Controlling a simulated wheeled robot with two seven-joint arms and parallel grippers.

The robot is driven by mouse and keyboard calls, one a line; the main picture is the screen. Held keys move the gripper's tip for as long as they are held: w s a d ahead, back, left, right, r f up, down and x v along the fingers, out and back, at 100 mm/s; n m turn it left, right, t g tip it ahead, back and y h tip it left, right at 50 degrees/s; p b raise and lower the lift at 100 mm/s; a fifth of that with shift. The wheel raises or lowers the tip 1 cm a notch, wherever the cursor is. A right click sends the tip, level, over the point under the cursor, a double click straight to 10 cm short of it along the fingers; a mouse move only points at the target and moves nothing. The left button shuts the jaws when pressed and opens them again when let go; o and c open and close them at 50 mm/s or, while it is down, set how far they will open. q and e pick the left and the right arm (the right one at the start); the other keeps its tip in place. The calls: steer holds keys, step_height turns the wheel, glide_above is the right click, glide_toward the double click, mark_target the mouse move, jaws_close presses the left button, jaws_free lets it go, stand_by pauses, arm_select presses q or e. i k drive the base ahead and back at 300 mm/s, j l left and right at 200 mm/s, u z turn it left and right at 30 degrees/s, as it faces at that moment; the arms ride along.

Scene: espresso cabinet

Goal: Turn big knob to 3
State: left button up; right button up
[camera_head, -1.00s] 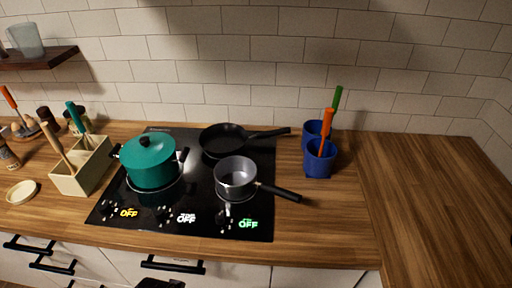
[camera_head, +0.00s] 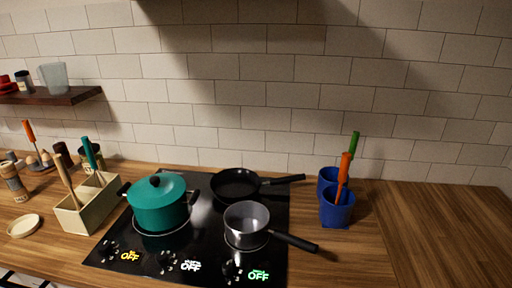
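The black glass cooktop (camera_head: 206,242) is set in the wooden counter. Three dark knobs stand along its front edge: a left knob (camera_head: 109,248), a middle knob (camera_head: 167,262) and a right knob (camera_head: 232,270). Beside them are lit displays: a yellow OFF (camera_head: 130,256), a white OFF (camera_head: 191,266) and a green OFF (camera_head: 259,275). The small words above each OFF are too small to read surely, so I cannot tell which knob is the big one. Neither of my grippers shows in the head view.
A teal lidded pot (camera_head: 160,207), a black frying pan (camera_head: 236,187) and a grey saucepan (camera_head: 246,224) stand on the cooktop. The saucepan's handle points right. Blue utensil cups (camera_head: 336,208) and a cream utensil box (camera_head: 84,213) flank it. The right counter (camera_head: 440,235) is clear.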

mark_target(105, 248)
steer(key=u, duration=1.3)
